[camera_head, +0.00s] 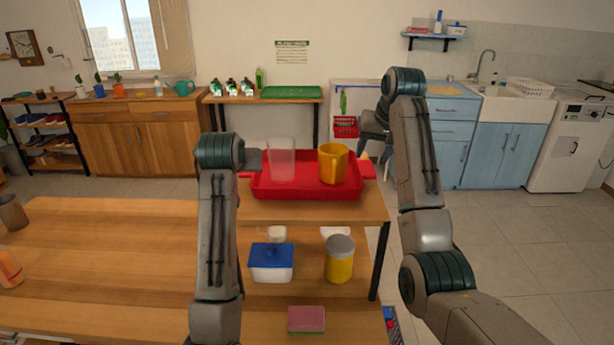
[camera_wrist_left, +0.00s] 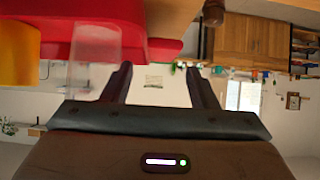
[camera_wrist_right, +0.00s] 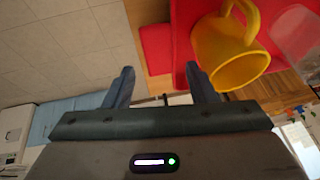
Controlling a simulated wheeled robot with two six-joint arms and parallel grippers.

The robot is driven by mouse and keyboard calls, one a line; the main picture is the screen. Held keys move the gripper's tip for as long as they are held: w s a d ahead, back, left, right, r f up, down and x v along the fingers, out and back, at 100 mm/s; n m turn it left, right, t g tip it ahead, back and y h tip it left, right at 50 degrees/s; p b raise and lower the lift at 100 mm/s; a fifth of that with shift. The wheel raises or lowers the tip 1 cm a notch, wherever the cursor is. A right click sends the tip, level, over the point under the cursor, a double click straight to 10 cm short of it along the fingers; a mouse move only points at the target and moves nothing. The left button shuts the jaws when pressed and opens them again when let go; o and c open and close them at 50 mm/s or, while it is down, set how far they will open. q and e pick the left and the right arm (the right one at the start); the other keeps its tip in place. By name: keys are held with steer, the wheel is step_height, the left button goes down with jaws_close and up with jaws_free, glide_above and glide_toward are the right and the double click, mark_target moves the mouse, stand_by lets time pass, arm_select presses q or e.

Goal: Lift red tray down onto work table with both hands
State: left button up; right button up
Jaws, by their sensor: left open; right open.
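The red tray (camera_head: 305,190) sits level on the top of a wooden shelf unit. A clear cup (camera_head: 281,160) and a yellow mug (camera_head: 333,164) stand in it. My left gripper (camera_wrist_left: 159,68) is open at the tray's left end, with red tray edge seen just beyond its fingers; in the head view my arm mostly hides it. My right gripper (camera_wrist_right: 160,68) is open at the right end, with a red handle part beyond and between its fingers, apparently apart from them. The work table (camera_head: 110,235) is the broad wooden top at left.
The shelf unit's lower level holds a blue-lidded box (camera_head: 271,262) and a yellow jar (camera_head: 339,262). A pink sponge (camera_head: 306,319) lies nearer. A brown cup (camera_head: 12,212) and an orange bottle (camera_head: 9,268) stand at the table's left edge; its middle is clear.

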mark_target(366, 168)
arm_select(q)
steer(key=x, duration=0.7)
arm_select(e)
steer(key=x, duration=0.7)
arm_select(q)
steer(key=shift+s, duration=0.1)
steer(key=shift+c, duration=0.2)
arm_select(e)
steer(key=shift+s, duration=0.1)
steer(key=shift+c, duration=0.2)
arm_select(q)
steer(key=c, duration=0.9)
arm_select(e)
steer(key=c, duration=0.9)
arm_select(q)
steer(key=shift+r, duration=0.1)
arm_select(e)
steer(key=shift+r, duration=0.15)
